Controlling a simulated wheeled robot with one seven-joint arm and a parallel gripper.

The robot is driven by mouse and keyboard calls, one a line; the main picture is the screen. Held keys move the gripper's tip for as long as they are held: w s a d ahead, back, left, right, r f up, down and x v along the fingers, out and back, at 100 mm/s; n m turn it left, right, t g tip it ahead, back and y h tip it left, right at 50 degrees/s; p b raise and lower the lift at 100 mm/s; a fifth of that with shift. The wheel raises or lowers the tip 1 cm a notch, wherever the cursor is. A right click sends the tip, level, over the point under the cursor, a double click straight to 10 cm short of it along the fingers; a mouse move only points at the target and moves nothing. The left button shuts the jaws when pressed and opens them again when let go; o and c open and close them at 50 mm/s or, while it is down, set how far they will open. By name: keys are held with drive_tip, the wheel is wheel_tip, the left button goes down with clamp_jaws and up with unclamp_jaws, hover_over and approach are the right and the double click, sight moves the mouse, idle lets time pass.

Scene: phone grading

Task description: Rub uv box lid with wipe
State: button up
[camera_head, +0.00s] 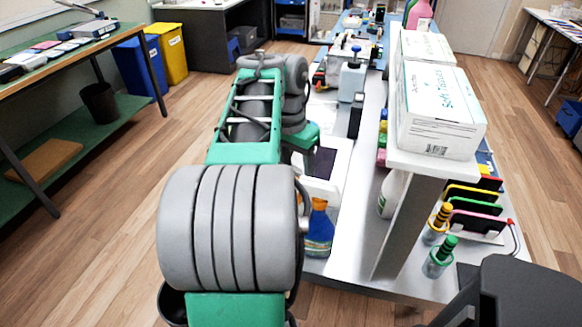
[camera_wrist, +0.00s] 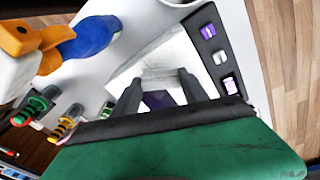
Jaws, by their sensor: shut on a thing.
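My gripper (camera_wrist: 160,76) points down at a white surface in the wrist view. A dark purple patch shows between the fingers. I cannot tell whether the wipe touches the lid. In the head view my arm hides most of the gripper.
A spray bottle with blue body and orange top (camera_head: 318,232) stands close by; its orange head (camera_wrist: 25,40) is also in the wrist view.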

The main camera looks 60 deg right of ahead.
drive_tip(key=shift+s+d, duration=0.2)
drive_tip(key=shift+s, duration=1.25)
drive_tip(key=shift+s+d, duration=0.25)
drive_tip(key=shift+s, duration=1.25)
drive_tip(key=shift+s+d, duration=0.2)
drive_tip(key=shift+s, duration=1.25)
drive_tip(key=shift+r, duration=0.1)
drive_tip(key=shift+w+a, duration=0.3)
drive_tip(key=shift+w, duration=1.45)
drive_tip(key=shift+w+a, duration=0.25)
drive_tip(key=shift+w, duration=1.55)
drive_tip(key=shift+w+a, duration=0.3)
drive_tip(key=shift+w, duration=1.45)
wheel_tip(320, 180, up, 6)
drive_tip(key=p, duration=0.6)
wheel_tip(320, 180, up, 3)
drive_tip(key=p, duration=0.3)
